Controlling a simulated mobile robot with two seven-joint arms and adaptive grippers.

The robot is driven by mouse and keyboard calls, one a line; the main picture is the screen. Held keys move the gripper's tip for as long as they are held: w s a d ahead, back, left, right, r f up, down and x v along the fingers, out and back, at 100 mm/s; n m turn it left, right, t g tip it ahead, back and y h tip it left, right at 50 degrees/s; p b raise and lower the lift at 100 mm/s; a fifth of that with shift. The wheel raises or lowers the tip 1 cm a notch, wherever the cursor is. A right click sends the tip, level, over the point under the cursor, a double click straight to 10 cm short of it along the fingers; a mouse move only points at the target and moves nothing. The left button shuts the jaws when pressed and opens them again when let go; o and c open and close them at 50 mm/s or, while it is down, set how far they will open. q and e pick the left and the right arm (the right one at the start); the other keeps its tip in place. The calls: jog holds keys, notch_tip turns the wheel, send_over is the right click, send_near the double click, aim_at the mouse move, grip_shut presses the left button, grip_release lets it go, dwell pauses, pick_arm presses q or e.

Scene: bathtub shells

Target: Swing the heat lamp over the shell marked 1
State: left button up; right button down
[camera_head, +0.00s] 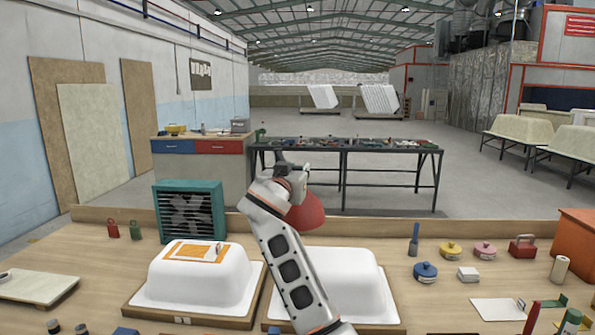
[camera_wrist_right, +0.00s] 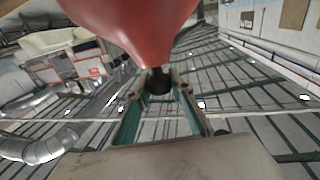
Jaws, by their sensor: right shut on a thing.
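The heat lamp has a red cone-shaped shade (camera_head: 307,212), seen in the head view partly behind my right arm. My right gripper (camera_head: 291,170) is raised above the back of the bench, near the gap between the two shells. In the right wrist view the red shade (camera_wrist_right: 130,22) fills the top, and my fingers (camera_wrist_right: 159,88) are shut around its dark neck. A white shell (camera_head: 182,283) with an orange patch (camera_head: 197,253) sits at left on a wooden base. A second white shell (camera_head: 352,278) is at right, partly hidden by my arm. I cannot read any number on either.
A teal fan heater (camera_head: 190,210) stands behind the left shell. Red and green weights (camera_head: 124,230) are at the back left. Blue, yellow and pink round containers (camera_head: 425,272) and a red box (camera_head: 522,246) lie to the right. An orange case (camera_head: 577,238) stands at the right edge.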

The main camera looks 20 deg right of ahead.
jog(key=shift+r, duration=0.2)
jog(key=c, duration=1.8)
grip_release()
jog(key=shift+o, duration=0.2)
jog(key=shift+f, duration=0.1)
notch_tip(320, 180, up, 10)
